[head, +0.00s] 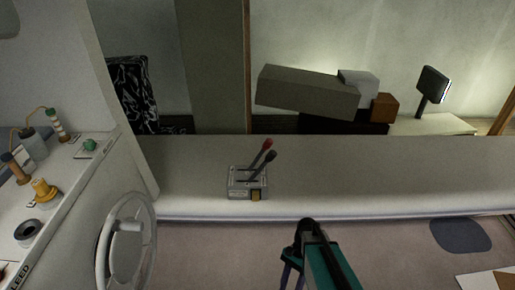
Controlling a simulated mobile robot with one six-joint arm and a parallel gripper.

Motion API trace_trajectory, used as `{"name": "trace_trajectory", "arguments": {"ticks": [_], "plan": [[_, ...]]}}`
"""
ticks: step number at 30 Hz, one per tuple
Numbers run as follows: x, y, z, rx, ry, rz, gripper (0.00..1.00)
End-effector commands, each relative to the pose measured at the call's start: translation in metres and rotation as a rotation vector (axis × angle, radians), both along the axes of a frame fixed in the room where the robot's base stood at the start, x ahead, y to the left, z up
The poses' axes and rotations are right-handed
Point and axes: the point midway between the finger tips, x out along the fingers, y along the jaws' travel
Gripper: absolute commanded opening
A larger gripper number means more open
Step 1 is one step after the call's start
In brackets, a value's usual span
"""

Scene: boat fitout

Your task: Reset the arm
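Part of my own arm, a teal and dark link with a rounded dark end, rises from the bottom edge of the head view, right of centre. No gripper fingers can be made out, so I cannot see what they hold. The arm shows in front of the pale ledge and the floor, below and to the right of a grey throttle box (247,183). The box carries two levers, one with a red knob (268,143) and one with a dark knob (271,156).
A white steering wheel (105,250) stands at lower left. Left of it, a white counter (70,185) holds spools, a yellow fitting (43,190) and a dark ring (27,232). The pale ledge (370,175) is clear right of the levers. Boxes (305,92) and a lamp (432,85) stand behind.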

Motion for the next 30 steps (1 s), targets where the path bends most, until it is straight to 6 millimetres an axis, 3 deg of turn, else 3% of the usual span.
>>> {"name": "trace_trajectory", "arguments": {"ticks": [1,9,16,21,30], "plan": [[-0.015,-0.002,-0.009,0.005,0.005,0.023,0.42],[-0.077,-0.015,-0.051,0.045,-0.003,0.183,0.42],[-0.123,-0.030,-0.077,0.104,-0.042,0.371,0.42],[-0.133,-0.042,-0.087,0.154,-0.105,0.532,0.42],[-0.114,-0.054,-0.096,0.243,-0.231,0.804,0.42]]}}
